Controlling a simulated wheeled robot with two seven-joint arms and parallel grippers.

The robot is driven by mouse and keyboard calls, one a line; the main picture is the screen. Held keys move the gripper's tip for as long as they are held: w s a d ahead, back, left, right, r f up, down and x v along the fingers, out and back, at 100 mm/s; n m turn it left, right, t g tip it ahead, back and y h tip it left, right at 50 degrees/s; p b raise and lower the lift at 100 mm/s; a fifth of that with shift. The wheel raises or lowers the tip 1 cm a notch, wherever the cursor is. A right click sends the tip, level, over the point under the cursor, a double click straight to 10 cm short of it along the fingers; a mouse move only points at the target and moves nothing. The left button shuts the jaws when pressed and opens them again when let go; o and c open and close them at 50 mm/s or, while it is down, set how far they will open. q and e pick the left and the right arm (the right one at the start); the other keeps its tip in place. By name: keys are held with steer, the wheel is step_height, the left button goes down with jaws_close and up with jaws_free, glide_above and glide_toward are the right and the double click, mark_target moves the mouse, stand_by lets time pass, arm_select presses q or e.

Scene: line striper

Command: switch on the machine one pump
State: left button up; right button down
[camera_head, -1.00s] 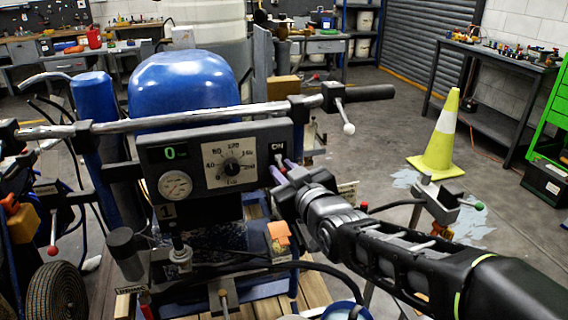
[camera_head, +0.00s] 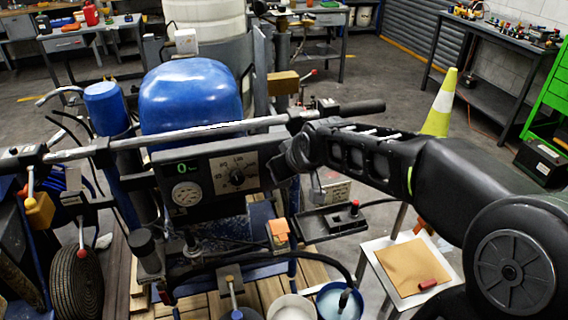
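The machine one control panel (camera_head: 207,209) is a dark box under the long handlebar (camera_head: 215,132). Its green display (camera_head: 183,168) reads 0. A round white gauge (camera_head: 187,194) sits below the display, and a dial (camera_head: 236,175) sits on a pale plate to the right. My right arm comes in from the right, and its wrist covers the panel's right end, where the switch is. My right gripper (camera_head: 281,166) is against or just in front of that end. Its fingers are mostly hidden, and contact with the switch cannot be seen. My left gripper is not in view.
The blue tank (camera_head: 190,95) stands behind the panel. A small tray with a red knob (camera_head: 354,207) is below my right forearm. Buckets (camera_head: 340,302) and a white stand (camera_head: 408,268) are at the front. A yellow cone (camera_head: 441,105) stands behind my arm.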

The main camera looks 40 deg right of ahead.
steer(key=shift+a, duration=0.15)
stand_by(0.3)
steer(key=c, duration=1.4)
jaws_free()
steer(key=shift+w, duration=0.1)
steer(key=shift+o, duration=0.2)
steer(key=shift+s+r, duration=0.35)
steer(key=shift+r, duration=0.15)
steer(key=v, duration=0.6)
steer(key=shift+s+r+b, duration=0.2)
steer(key=shift+r+b, duration=0.05)
steer(key=shift+b, duration=0.15)
